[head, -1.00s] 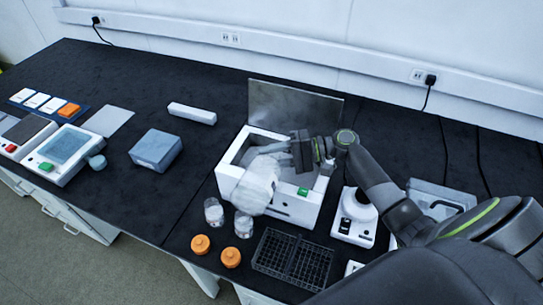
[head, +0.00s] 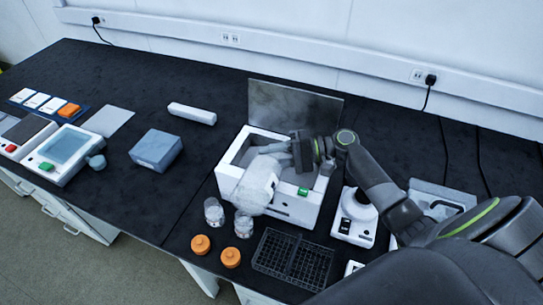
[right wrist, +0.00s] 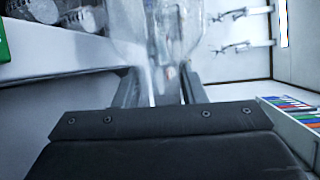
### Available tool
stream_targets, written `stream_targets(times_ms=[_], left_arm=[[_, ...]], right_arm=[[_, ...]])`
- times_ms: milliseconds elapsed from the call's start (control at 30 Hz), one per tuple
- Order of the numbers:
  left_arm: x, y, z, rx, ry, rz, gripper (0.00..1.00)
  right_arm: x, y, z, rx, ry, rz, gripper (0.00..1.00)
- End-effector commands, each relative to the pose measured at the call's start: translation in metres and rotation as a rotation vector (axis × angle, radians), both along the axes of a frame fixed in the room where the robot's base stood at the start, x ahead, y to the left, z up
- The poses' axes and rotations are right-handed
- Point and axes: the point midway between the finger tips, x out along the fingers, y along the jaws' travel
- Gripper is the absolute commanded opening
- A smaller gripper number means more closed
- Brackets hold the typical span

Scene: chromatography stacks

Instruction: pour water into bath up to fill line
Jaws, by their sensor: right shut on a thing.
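The white bath (head: 297,209) is an open-topped box with a green button on its front and a raised metal lid behind it. A clear, whitish container (head: 258,187) is held tilted over the bath's front left rim. My right gripper (head: 292,148) is over the bath opening and shut on this container, which also shows between the fingers in the right wrist view (right wrist: 158,35). The water level and fill line cannot be made out, and the container and gripper hide part of the bath's inside. My left gripper is not in view.
Two clear jars (head: 214,212) and two orange caps (head: 200,244) lie in front of the bath. A dark wire rack (head: 292,260) is near the front edge. A white device (head: 354,218) stands at right. A grey-blue box (head: 156,150) is at left, with clear bench between.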

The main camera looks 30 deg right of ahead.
Motion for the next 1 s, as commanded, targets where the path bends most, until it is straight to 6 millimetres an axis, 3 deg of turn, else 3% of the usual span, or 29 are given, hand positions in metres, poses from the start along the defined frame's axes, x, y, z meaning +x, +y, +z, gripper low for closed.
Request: stream_targets(times_ms=[200, 400, 667, 1000], left_arm=[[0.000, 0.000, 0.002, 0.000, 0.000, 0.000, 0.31], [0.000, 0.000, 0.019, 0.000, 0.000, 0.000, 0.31], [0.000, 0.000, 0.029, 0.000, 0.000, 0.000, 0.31], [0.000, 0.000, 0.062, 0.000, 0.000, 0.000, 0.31]], right_arm=[[0.000, 0.001, 0.003, -0.002, -0.005, 0.001, 0.00], [-0.003, 0.004, 0.023, -0.094, -0.089, 0.001, 0.00], [-0.005, 0.006, 0.034, -0.174, -0.160, 0.000, 0.00], [-0.009, 0.011, 0.074, -0.324, -0.295, 0.000, 0.00]])
